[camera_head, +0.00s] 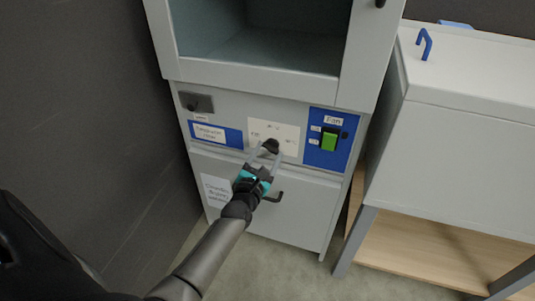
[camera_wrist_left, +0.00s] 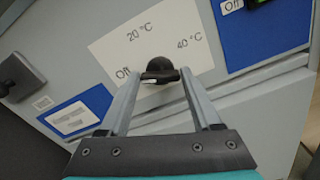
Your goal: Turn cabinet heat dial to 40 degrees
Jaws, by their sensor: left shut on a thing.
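The black heat dial (camera_head: 271,145) sits on a white label plate (camera_head: 287,133) on the front of the grey cabinet. In the left wrist view the dial (camera_wrist_left: 160,66) has "Off" to its left, "20 °C" above it and "40 °C" to its right. My left gripper (camera_head: 266,151) reaches up to the dial, and its two fingers are shut on it. I cannot tell which mark the dial points to. My right gripper is not in view.
A blue fan panel (camera_head: 332,142) with a green switch (camera_head: 329,140) is right of the dial. A black handle (camera_head: 275,196) sticks out below. The cabinet's upper compartment (camera_head: 265,45) shows above. A dark wall (camera_head: 80,100) stands left, a light grey box (camera_head: 455,140) right.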

